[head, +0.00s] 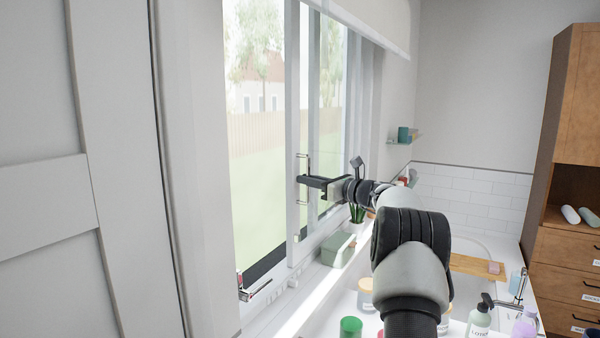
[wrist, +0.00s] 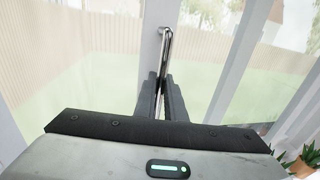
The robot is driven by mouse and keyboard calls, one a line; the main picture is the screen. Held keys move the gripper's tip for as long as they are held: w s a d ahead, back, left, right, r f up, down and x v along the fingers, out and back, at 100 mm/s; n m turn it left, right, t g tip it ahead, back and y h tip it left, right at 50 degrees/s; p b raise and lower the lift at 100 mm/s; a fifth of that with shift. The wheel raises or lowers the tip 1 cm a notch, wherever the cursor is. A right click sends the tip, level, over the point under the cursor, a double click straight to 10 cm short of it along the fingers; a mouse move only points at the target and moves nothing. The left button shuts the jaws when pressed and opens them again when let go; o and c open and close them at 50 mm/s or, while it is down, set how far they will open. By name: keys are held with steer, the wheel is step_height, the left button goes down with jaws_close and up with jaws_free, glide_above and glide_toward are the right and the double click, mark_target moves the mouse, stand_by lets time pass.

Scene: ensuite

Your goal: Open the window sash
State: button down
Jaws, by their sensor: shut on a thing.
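The window sash shows its pale upright stile (head: 297,110) in the head view, standing well to the right of the near left wall edge. A slim vertical metal bar handle (wrist: 165,48) is fixed on the stile; it also shows in the head view (head: 304,158). My gripper (head: 303,180) reaches in from the right and is shut on this handle. In the wrist view, the fingers (wrist: 161,84) close around the handle's lower part, and its upper part sticks out beyond them. The handle's lower end is hidden in the wrist view.
A green box (head: 338,249) and a potted plant (head: 357,213) stand on the sill below my arm. Jars, a green cup (head: 350,328) and bottles (head: 479,318) stand nearer. A panelled white door (head: 40,200) fills the left. A roller blind (head: 375,22) hangs above.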

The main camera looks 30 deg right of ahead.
steer(key=shift+w+d+r+p, duration=0.1)
steer(key=shift+w+d+p, duration=0.25)
steer(key=shift+d, duration=0.3)
steer(key=c, duration=2.1)
jaws_free()
steer(key=b+v, duration=0.4)
steer(key=v, duration=1.3)
steer(key=shift+s, duration=0.2)
steer(key=shift+d, duration=0.1)
